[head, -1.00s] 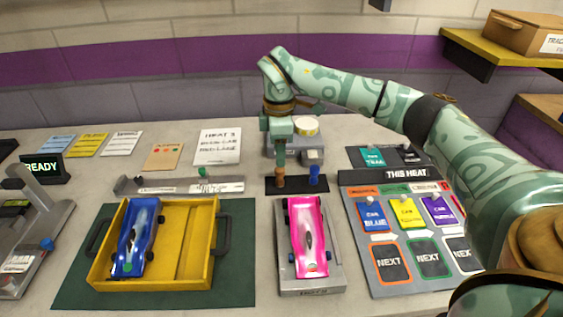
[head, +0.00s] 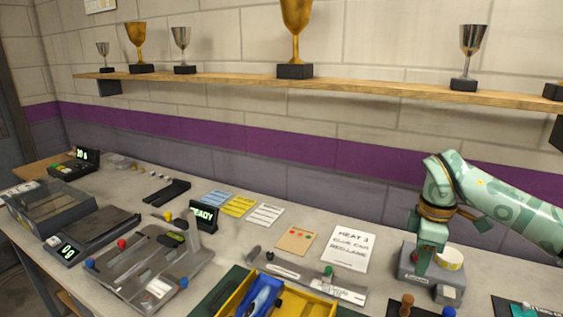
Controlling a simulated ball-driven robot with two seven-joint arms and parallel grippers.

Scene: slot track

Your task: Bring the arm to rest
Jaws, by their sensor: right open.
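My right arm comes in from the right edge in the head view. Its gripper (head: 421,268) points down at the lower right, in front of a grey block device (head: 450,294). It is open, with nothing seen between the fingers. A brown peg (head: 407,303) stands just below the fingertips in the picture, and a blue peg (head: 448,312) is to its right at the bottom edge. The fingertips look apart from the brown peg. My left gripper is not in view.
A HEAT 3 card (head: 349,247) lies left of the gripper. A trophy shelf (head: 350,85) runs above.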

